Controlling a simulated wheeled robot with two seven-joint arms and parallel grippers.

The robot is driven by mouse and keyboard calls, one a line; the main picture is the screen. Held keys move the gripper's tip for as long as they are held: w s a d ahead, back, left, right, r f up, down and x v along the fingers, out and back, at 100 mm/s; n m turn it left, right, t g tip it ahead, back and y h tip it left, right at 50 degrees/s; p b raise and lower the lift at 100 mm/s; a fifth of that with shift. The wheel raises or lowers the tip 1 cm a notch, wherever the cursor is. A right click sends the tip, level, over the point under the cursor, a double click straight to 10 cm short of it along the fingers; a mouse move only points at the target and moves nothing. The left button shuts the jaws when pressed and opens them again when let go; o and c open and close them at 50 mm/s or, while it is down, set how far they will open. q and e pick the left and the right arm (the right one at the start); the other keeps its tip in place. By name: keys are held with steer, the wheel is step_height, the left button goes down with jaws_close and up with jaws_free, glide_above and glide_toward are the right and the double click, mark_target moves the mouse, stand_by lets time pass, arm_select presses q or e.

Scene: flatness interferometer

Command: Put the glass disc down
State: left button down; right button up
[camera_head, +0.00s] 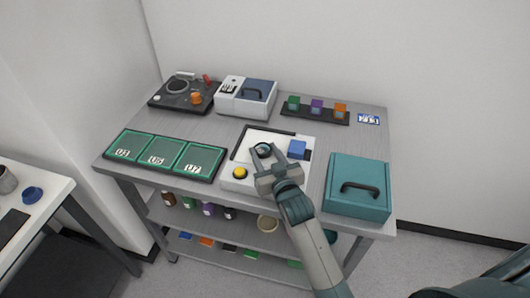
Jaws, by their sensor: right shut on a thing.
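My right gripper (276,158) reaches in from the lower right, over the white interferometer unit (234,185) on the grey table. It is shut on the glass disc (263,149), a small round piece with a dark rim and pale middle between the fingers. I cannot tell whether the disc touches the unit's surface or is held just above it. The unit has a yellow button (240,173) at its front left and a blue block (297,148) at its right. My left gripper is not in view.
A tray with three green pads (158,137) lies left of the unit. A teal case (357,187) with a dark handle stands at right. Behind are a black device (177,104), a white-and-blue box (247,95) and a rack of coloured blocks (316,115). Shelves below hold small items.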

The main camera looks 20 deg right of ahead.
steer(key=shift+f, duration=0.25)
steer(key=shift+f, duration=0.1)
steer(key=o, duration=1.1)
steer(key=shift+s, duration=0.7)
steer(key=s+b, duration=0.1)
steer(key=s, duration=0.2)
steer(key=s+r+b, duration=0.1)
steer(key=s, duration=0.5)
steer(key=shift+s+r+b, duration=0.1)
steer(key=shift+r+b, duration=0.2)
steer(key=shift+b, duration=0.1)
steer(key=shift+s+r, duration=0.2)
steer(key=shift+s, duration=0.45)
steer(key=shift+o, duration=0.4)
